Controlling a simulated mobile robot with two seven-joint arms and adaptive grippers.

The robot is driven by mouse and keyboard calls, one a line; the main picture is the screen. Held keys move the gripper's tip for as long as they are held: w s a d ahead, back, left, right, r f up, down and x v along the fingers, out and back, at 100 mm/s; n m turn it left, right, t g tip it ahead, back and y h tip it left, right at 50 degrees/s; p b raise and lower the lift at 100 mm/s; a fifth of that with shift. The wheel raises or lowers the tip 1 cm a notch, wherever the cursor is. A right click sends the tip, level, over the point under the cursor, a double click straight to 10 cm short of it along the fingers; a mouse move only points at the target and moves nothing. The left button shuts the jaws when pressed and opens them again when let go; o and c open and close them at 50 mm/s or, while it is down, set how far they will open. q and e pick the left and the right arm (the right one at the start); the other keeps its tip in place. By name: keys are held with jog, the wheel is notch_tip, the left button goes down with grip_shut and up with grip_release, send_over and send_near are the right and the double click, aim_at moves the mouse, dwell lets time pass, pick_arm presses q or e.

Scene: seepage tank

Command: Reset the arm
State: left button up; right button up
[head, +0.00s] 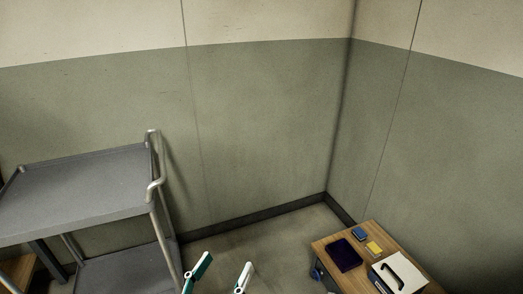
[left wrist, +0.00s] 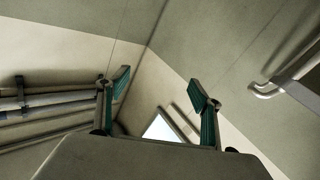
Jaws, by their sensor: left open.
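My left gripper (head: 219,272) shows at the bottom edge of the head view, with two pale fingers and green pads spread apart. It also shows in the left wrist view (left wrist: 159,98), open, with nothing between its fingertips. In the head view it is in front of the bare floor, between the cart and the small table, and touches neither as far as I can tell. The rest of my left arm is out of the head view. My right gripper is in neither view.
A grey metal cart (head: 85,185) with a tubular handle stands at the left. A wooden table (head: 328,240) at the lower right holds a dark purple item (head: 343,255), a blue block (head: 360,235), a yellow block (head: 374,248) and a white case (head: 402,272). Pipes (left wrist: 50,103) run along a wall.

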pick_arm(q)
jog(key=s+a+f+m+g+y, duration=0.1)
jog(key=a+f, duration=0.3)
jog(key=f, duration=0.6)
jog(key=s+a+f+m+g+y, duration=0.1)
jog(key=s+a+f+g+y, duration=0.1)
jog(key=f, duration=0.7)
jog(key=s+a+f+g+y, duration=0.1)
jog(key=s+a+f+g, duration=0.2)
jog(key=f, duration=0.7)
jog(key=s+a, duration=0.2)
jog(key=a, duration=0.1)
jog(key=shift+a+f+m+g+y, duration=0.2)
jog(key=shift+f+m+g+y, duration=0.1)
jog(key=shift+m, duration=0.1)
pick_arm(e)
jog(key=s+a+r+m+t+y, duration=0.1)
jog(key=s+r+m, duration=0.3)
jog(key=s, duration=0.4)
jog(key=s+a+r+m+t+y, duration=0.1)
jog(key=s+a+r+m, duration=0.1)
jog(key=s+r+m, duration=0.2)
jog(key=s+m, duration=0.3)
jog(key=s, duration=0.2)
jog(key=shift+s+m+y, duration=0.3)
pick_arm(q)
jog(key=shift+s, duration=0.1)
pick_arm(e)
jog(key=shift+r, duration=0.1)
